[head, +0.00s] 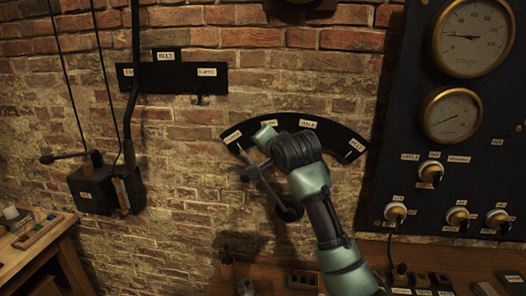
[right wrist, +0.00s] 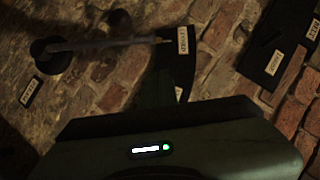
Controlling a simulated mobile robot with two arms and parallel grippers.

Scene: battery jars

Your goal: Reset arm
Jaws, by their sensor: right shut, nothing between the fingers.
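A dark curved plate (head: 345,136) with several small labels is fixed to the brick wall. A thin pointer arm (head: 260,180) runs from a round dark pivot (head: 289,210) up and left to the plate's left end. In the right wrist view the pointer arm (right wrist: 110,44) reaches from its pivot (right wrist: 50,54) to beside a label (right wrist: 183,40) on the plate. My right gripper (head: 265,136) is shut and empty, in front of the plate near the pointer. Its fingertips are not clear, and I cannot tell whether it touches the pointer. My left gripper is not in view.
A black panel with gauges (head: 473,38) and knobs (head: 396,212) stands at right. A black box with a lever (head: 95,188) hangs at left. A labelled black sign (head: 172,78) is above. A wooden bench (head: 35,250) is at lower left. Bare wall lies between.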

